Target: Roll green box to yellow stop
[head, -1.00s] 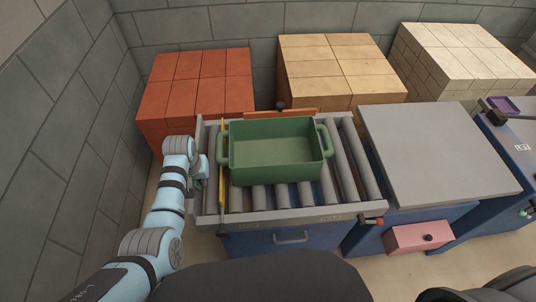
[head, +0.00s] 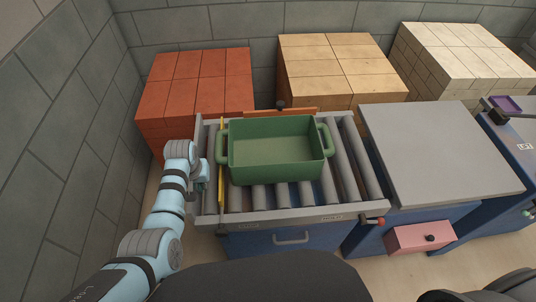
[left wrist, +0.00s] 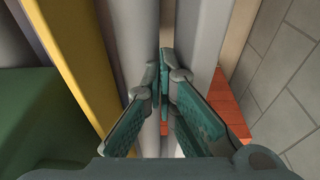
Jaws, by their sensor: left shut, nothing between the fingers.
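The green box (head: 275,150) is an open tray with side handles, sitting upright on the grey rollers (head: 262,198) of a conveyor. The yellow stop (head: 221,185) is a thin upright strip near the conveyor's left end. The box's left handle reaches the stop in the head view; I cannot tell whether they touch. The left wrist view also shows the stop (left wrist: 76,50) beside the green box (left wrist: 38,125). My left gripper (head: 203,170) is shut and empty at the conveyor's left rail, outside the stop; its fingertips (left wrist: 165,75) meet in the left wrist view. My right gripper is not in view.
Stacks of red (head: 200,80), tan (head: 335,65) and cream bricks (head: 465,55) stand behind. A grey-topped table (head: 440,150) is to the right, with a pink drawer (head: 418,238) below. A stone wall (head: 70,110) stands close on the left. Rollers right of the box are clear.

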